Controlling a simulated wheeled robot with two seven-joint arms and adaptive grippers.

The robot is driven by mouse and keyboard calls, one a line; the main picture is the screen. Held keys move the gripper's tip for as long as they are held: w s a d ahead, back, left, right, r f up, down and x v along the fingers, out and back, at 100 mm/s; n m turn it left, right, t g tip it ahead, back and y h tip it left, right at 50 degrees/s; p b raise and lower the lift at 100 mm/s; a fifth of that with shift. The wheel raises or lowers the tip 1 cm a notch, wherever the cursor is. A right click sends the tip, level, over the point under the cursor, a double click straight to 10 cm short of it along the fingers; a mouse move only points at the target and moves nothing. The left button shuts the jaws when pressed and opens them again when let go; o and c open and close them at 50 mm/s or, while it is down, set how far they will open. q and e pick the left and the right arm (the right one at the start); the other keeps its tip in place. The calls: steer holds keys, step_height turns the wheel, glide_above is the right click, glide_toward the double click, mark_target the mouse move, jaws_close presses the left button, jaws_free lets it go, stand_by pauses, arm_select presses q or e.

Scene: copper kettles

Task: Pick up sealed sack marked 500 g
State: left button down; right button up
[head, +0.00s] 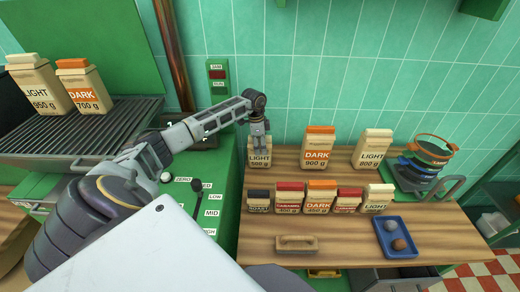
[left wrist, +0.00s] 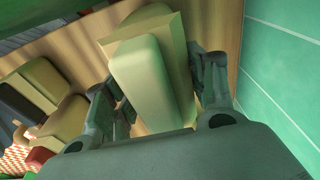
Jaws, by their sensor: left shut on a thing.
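The cream sack marked LIGHT 500 g (head: 259,158) stands upright at the back left of the wooden counter (head: 350,252). My left gripper (head: 259,141) comes down over its top from above and is shut on it. In the left wrist view the sack (left wrist: 150,75) sits between the two fingers of the gripper (left wrist: 155,88), with the wooden surface behind it. The fingers partly hide the sack's upper part in the head view. I cannot tell whether its base touches the counter. My right gripper is not in view.
Sacks marked DARK 900 g (head: 318,150) and LIGHT 800 g (head: 373,150) stand to the right. A row of smaller sacks (head: 320,197) is in front. A blue tray (head: 387,248), stacked pans (head: 428,155) and a wooden block (head: 296,244) share the counter. The tiled wall (head: 350,90) is close behind.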

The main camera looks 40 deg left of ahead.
arm_select(q)
steer(key=shift+r, duration=0.15)
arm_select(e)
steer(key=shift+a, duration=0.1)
arm_select(q)
steer(key=shift+w+r, duration=0.1)
steer(key=shift+r, duration=0.35)
step_height(320, 180, up, 9)
steer(key=shift+f+b, duration=0.2)
steer(key=shift+b, duration=0.45)
steer(key=shift+r, duration=0.35)
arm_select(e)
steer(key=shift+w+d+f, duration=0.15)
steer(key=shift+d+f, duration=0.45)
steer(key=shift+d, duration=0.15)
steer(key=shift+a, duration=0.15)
